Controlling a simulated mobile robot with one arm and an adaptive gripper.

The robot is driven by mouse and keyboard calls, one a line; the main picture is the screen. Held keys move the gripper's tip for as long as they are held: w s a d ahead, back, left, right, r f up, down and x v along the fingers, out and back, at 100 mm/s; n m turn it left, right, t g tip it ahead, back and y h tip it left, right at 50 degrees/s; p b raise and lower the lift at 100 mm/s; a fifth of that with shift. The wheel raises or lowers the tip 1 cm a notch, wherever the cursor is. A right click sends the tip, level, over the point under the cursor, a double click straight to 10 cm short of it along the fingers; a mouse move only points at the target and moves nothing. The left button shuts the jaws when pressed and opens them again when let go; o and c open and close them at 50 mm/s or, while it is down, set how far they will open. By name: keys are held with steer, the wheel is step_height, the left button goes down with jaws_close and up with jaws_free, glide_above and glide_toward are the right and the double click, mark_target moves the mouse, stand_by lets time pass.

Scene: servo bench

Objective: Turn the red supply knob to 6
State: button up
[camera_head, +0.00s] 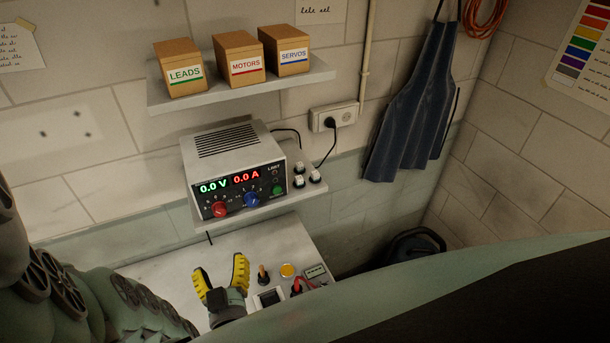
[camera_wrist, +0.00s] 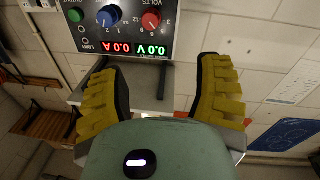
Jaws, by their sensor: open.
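The power supply (camera_head: 234,168) stands on a small wall shelf, with displays reading 0.0 V and 0.0 A. Its red knob (camera_head: 220,210) is at the lower left of the front panel. In the wrist view, which looks upside down, the red knob (camera_wrist: 151,21) is at the top under the word VOLTS, with numbers around it. The exact pointer setting is too small to tell. My gripper (camera_head: 221,272) is below and in front of the supply, apart from it. Its yellow fingers also show in the wrist view (camera_wrist: 160,90), spread wide with nothing between them.
A blue knob (camera_head: 252,200) and a green button (camera_head: 278,190) sit right of the red knob. Below is a bench (camera_head: 165,268) with a lever, a yellow button (camera_head: 287,270) and red leads. A shelf (camera_head: 225,92) with labelled boxes hangs above. The space before the panel looks clear.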

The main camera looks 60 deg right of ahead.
steer(key=s, duration=0.1)
steer(key=b, duration=0.1)
glide_toward(220, 214)
steer(key=shift+x, duration=1.4)
steer(key=shift+w+d+r+g, duration=0.1)
steer(key=shift+w+d+g, duration=0.1)
steer(key=shift+w, duration=0.15)
steer(key=shift+w+d+r+g, duration=0.1)
steer(key=shift+w+d+r, duration=0.1)
steer(key=shift+w, duration=0.15)
steer(key=shift+w+d+f, duration=0.25)
steer(key=shift+w+d, duration=0.3)
steer(key=shift+b+x, duration=0.45)
steer(key=shift+x, duration=1.55)
steer(key=shift+o, duration=0.4)
jaws_close()
